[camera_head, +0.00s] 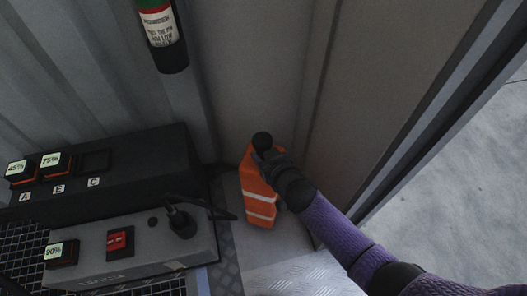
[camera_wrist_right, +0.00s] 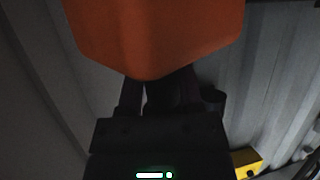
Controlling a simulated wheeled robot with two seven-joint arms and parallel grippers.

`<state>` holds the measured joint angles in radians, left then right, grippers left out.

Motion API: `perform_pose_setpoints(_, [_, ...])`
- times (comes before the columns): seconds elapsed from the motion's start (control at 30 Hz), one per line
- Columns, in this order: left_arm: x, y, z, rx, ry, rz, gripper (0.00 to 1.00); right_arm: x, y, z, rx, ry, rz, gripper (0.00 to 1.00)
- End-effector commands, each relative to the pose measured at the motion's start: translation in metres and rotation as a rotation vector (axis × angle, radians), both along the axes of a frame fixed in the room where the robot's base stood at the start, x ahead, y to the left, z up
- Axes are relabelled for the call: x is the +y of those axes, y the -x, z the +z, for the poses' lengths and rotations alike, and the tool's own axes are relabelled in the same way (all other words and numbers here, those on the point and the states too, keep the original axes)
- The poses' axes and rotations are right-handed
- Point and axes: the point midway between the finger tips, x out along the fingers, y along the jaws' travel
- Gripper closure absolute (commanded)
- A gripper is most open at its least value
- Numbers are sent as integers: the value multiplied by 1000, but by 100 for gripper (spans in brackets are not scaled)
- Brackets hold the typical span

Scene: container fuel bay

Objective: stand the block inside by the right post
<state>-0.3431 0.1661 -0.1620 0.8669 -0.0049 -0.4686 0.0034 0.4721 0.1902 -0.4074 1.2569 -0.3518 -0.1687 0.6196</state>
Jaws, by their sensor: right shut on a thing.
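The block (camera_head: 258,203) is orange with pale bands, close to upright with a slight tilt, low in the corner beside the grey right post (camera_head: 312,110). I cannot tell whether the block's base touches the floor. In the right wrist view the block (camera_wrist_right: 158,35) fills the top middle, just beyond the right gripper's fingers (camera_wrist_right: 160,95). My left gripper is not in view.
A black charger rack (camera_head: 120,155) and a grey unit (camera_head: 130,255) with a cable stand to the left. A fire extinguisher (camera_head: 163,35) hangs on the wall above. Metal tread floor (camera_head: 300,275) is bare in front. Concrete (camera_head: 460,160) lies outside the opening. A yellow thing (camera_wrist_right: 246,162) shows in the wrist view.

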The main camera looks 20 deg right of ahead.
Motion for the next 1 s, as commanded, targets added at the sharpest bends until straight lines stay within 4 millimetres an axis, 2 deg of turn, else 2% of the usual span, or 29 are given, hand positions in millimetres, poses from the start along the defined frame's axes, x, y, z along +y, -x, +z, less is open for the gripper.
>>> perform_pose_setpoints(0.77, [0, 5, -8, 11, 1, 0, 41, 0, 0, -13, -1, -1, 1, 100])
perform_pose_setpoints(0.8, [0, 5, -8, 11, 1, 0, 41, 0, 0, -13, -2, -2, 1, 52])
perform_pose_setpoints(1.0, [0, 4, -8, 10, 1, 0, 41, 0, 0, -12, -1, -1, 1, 13])
